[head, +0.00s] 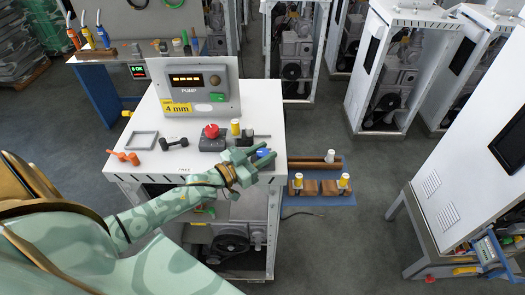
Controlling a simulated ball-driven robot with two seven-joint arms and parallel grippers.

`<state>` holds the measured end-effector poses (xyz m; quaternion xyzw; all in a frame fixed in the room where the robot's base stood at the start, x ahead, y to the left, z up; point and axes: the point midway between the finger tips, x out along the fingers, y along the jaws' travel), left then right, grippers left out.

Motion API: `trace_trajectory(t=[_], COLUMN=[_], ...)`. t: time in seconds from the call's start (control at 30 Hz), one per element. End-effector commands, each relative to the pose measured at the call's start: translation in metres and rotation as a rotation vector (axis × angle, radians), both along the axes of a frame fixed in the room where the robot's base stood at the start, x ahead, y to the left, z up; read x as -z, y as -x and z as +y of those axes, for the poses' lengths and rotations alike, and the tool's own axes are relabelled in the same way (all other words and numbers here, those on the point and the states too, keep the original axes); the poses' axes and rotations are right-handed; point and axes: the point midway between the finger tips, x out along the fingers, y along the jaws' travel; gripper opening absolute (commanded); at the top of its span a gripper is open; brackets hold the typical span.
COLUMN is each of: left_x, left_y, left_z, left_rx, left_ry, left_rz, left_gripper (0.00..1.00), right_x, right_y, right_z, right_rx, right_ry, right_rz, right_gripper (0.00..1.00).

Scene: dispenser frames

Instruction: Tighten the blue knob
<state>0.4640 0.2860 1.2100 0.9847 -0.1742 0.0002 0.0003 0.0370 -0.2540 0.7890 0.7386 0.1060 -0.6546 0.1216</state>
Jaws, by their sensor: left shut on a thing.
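The blue knob (264,153) is at the right front edge of the white top of the dispenser frame (180,164). My left gripper (260,161) reaches in from the left, over the front edge of the top. It is shut on the blue knob, and its fingers hide part of the knob. How far the knob is turned cannot be told from here. My right gripper is not in view.
A red button on a dark box (211,138), a yellow-capped piece (235,128), a grey square frame (142,141) and an orange handle (124,157) sit on the top. The pump panel (196,88) stands behind. Cabinets stand right; grey floor lies between.

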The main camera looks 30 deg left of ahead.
Motion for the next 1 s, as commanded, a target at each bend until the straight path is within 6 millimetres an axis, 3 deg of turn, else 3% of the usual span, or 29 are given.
trace_trajectory(t=[0.33, 0.37, 0.4, 0.77, 0.87, 1.0], left_x=[0.0, 0.0, 0.0, 0.001, 0.002, 0.003], left_y=[0.0, 0.0, 0.0, 0.004, 0.016, 0.047], left_z=[0.001, 0.001, 0.0, 0.002, 0.006, 0.018], left_rx=[0.013, 0.013, 0.012, 0.012, 0.011, 0.012], left_ry=[0.0, 0.0, 0.0, 0.0, 0.0, -0.001], left_rz=[-0.001, -0.001, -0.001, 0.001, 0.003, 0.005], left_gripper=[0.09, 0.4, 0.51, 0.52, 0.52, 0.52], right_x=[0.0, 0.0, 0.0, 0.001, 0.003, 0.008], right_y=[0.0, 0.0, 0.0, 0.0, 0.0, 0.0], right_z=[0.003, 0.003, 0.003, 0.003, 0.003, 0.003], right_rx=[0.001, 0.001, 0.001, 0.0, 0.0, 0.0], right_ry=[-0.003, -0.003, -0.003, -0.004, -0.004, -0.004], right_rz=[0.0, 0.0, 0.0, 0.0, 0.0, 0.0], right_gripper=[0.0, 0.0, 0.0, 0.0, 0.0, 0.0])
